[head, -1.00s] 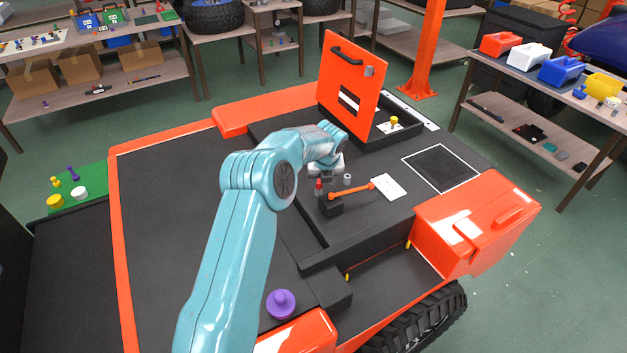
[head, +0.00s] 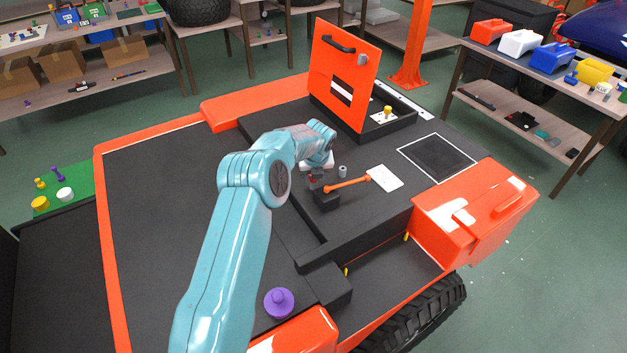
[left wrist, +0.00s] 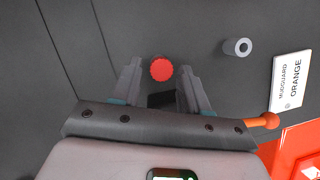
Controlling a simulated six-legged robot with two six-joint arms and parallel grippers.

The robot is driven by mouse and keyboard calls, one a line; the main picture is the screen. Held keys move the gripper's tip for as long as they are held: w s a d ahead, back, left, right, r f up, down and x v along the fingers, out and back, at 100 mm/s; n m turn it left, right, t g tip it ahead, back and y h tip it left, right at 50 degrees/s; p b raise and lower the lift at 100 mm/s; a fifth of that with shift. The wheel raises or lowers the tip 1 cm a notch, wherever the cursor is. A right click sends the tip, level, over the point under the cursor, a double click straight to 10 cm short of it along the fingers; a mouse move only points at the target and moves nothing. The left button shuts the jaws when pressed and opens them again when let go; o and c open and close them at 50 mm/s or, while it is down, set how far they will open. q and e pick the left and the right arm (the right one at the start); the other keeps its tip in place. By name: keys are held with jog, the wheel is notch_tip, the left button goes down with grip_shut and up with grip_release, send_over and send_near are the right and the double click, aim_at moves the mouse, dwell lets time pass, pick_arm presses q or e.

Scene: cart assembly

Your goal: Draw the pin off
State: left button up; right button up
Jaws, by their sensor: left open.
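A red-topped pin (left wrist: 161,69) shows in the left wrist view between the two spread fingers of my left gripper (left wrist: 160,84). The fingers stand either side of it with gaps, and I cannot tell how deep they reach. In the head view my left gripper (head: 316,180) is over the black block (head: 326,200), and the fingers hide most of the pin. An orange lever (head: 348,184) runs from the block towards a white label plate (head: 385,178). The plate reads "MUDGUARD ORANGE" in the left wrist view (left wrist: 291,80). My right gripper is not in view.
A short grey hollow cylinder (head: 343,171) stands just right of my gripper. A raised orange panel (head: 343,72) stands behind, near a yellow knob (head: 387,111). An orange box (head: 470,215) is at the right. A purple knob (head: 279,302) is at the front.

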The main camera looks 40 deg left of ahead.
pick_arm(q)
jog(key=shift+d, duration=0.1)
jog(key=shift+c, duration=1.2)
grip_shut()
jog(key=shift+r, duration=0.15)
jog(key=shift+r+p, duration=2.55)
jog(key=shift+r, duration=0.8)
